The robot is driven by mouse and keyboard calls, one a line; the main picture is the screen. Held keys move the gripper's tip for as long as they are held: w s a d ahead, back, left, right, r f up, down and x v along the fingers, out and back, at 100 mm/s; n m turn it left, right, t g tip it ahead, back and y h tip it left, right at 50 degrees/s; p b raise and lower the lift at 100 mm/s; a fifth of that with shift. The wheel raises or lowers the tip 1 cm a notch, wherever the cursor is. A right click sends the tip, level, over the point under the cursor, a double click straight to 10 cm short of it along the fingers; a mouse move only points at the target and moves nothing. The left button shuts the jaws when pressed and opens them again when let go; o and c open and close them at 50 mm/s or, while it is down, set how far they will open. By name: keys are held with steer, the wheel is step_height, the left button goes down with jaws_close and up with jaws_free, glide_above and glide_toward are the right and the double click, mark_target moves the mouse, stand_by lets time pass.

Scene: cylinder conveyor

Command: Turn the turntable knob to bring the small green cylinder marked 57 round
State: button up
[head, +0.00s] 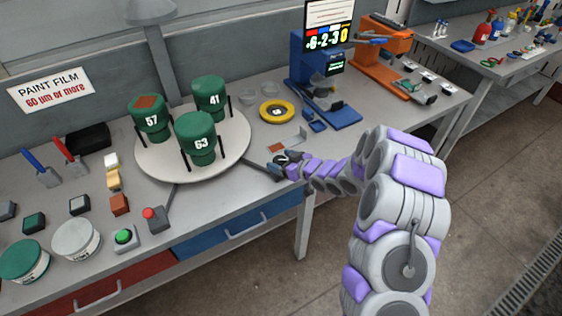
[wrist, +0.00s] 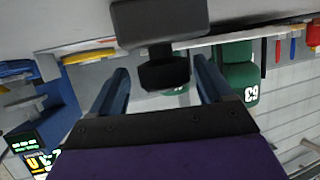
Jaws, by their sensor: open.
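The green cylinder marked 57 (head: 150,118) stands upright at the back left of the round white turntable (head: 215,172), with a reddish-brown patch on its top. Cylinder 41 (head: 211,98) stands at the back right and cylinder 63 (head: 200,140) at the front. Cylinder 63 also shows upside down in the wrist view (wrist: 238,76). My gripper (head: 281,160) is at the turntable's right edge, beside a dark bar (head: 260,170). In the wrist view my open gripper (wrist: 160,70) has a black knob-like block (wrist: 165,74) between its blue fingers; contact cannot be told.
A yellow ring (head: 277,111) and a blue stand with a display (head: 318,75) are behind my gripper. A red-button box (head: 155,218) and a green button (head: 124,238) sit at the front edge. Paint tins (head: 76,240) and small blocks crowd the left.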

steer(key=shift+a, duration=0.15)
steer(key=shift+a, duration=0.2)
steer(key=shift+a+f, duration=0.1)
steer(key=shift+a, duration=0.25)
steer(key=shift+c, duration=1.1)
steer(key=shift+d, duration=0.25)
steer(key=c, duration=0.7)
steer(key=shift+c, duration=0.2)
